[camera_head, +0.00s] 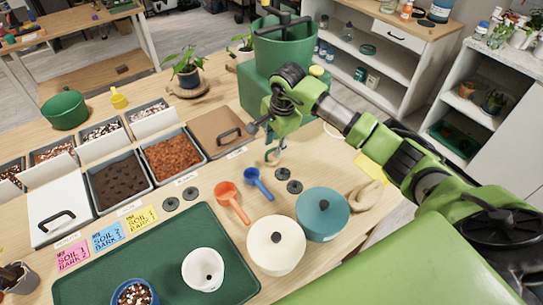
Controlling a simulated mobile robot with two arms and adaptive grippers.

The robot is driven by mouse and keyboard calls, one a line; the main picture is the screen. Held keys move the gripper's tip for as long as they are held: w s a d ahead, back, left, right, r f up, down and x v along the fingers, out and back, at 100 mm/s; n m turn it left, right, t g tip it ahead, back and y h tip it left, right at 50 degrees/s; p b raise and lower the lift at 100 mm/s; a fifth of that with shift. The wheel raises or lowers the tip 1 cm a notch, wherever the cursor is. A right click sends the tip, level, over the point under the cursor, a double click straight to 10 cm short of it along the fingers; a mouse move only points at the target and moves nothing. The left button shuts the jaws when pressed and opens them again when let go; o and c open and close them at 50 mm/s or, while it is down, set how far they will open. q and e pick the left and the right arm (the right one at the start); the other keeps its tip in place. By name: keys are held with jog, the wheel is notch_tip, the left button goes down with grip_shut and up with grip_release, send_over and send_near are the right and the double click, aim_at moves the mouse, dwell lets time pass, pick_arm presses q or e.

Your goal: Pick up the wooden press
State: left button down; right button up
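A pale tan wooden object (364,196) with a rounded, looped shape lies on the table, right of the blue-lidded pot. It is the only thing in view that could be the wooden press, but its exact form is hard to make out. My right gripper (274,152) hangs over the table's back middle, left of and behind the tan object and well apart from it. Nothing shows held in it. Its fingers are small and seen edge-on, so their opening is unclear. My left gripper is not in view.
A teal pot (323,214) and a cream pot (276,245) stand near the tan object. An orange scoop (231,199) and a blue scoop (259,184) lie left of them. A green tray (100,284) fills the front left. Soil bins line the back left.

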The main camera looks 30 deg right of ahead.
aim_at(273, 150)
jog(key=shift+w+f+p, duration=0.2)
jog(key=shift+f, duration=0.7)
jog(key=shift+w+f+p, duration=0.2)
jog(key=shift+f, duration=0.7)
grip_shut()
